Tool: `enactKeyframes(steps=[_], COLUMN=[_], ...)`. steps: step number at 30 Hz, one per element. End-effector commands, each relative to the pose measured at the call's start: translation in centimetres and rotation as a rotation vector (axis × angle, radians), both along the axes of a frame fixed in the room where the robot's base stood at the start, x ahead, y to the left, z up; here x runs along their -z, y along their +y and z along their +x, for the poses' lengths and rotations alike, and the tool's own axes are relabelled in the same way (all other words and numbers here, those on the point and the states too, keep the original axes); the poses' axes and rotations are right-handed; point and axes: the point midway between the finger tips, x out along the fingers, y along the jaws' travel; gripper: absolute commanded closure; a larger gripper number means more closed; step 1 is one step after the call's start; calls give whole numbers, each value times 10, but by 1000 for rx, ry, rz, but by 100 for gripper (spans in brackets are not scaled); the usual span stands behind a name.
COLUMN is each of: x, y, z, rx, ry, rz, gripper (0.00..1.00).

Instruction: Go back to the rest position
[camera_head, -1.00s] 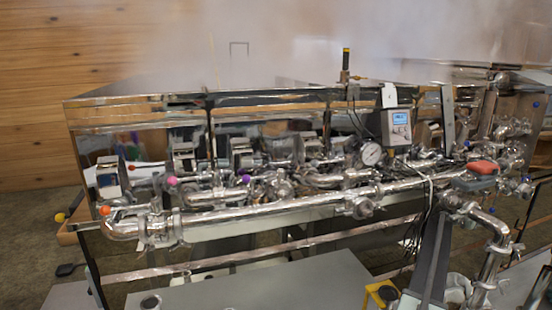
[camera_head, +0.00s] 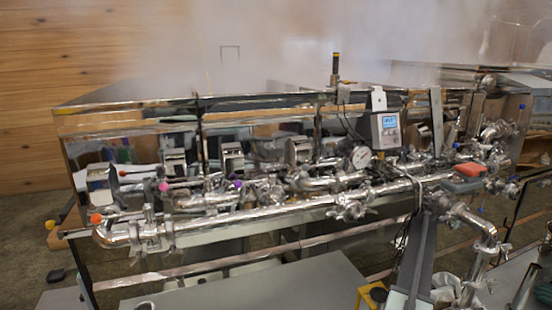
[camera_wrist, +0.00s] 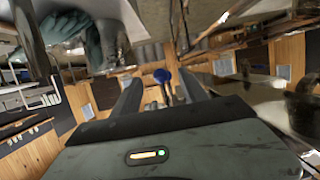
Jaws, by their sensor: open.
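My gripper (camera_wrist: 160,80) shows in the wrist view with its two dark fingers apart. Nothing is seen clamped in the fingers. In the head view a dark arm-like bar (camera_head: 414,262) rises at the lower right; the gripper's fingers cannot be made out there. The steel evaporator (camera_head: 120,121) stands across the head view, with steam above it.
A shiny pipe run (camera_head: 270,217) with valves crosses the evaporator's front. It carries a dial gauge (camera_head: 361,157), a digital controller (camera_head: 386,129) and a red-topped item (camera_head: 469,170). A grey surface (camera_head: 260,285) lies in front. Bare floor (camera_head: 28,225) shows at far left.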

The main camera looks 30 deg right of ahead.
Motion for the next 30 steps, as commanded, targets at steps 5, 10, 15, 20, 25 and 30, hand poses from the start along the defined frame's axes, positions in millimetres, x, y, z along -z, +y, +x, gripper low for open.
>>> enactKeyframes(steps=[5,10,15,20,25,30], x=[13,11,-3,-22,-31,-38], y=[-35,-18,15,46,81,106], z=[-8,-6,2,11,20,27], rx=[1,-2,-2,-2,-2,-2], ry=[1,1,-1,0,0,0], rz=[-1,-1,0,0,0,0], gripper=[49,49,49,49,49,49])
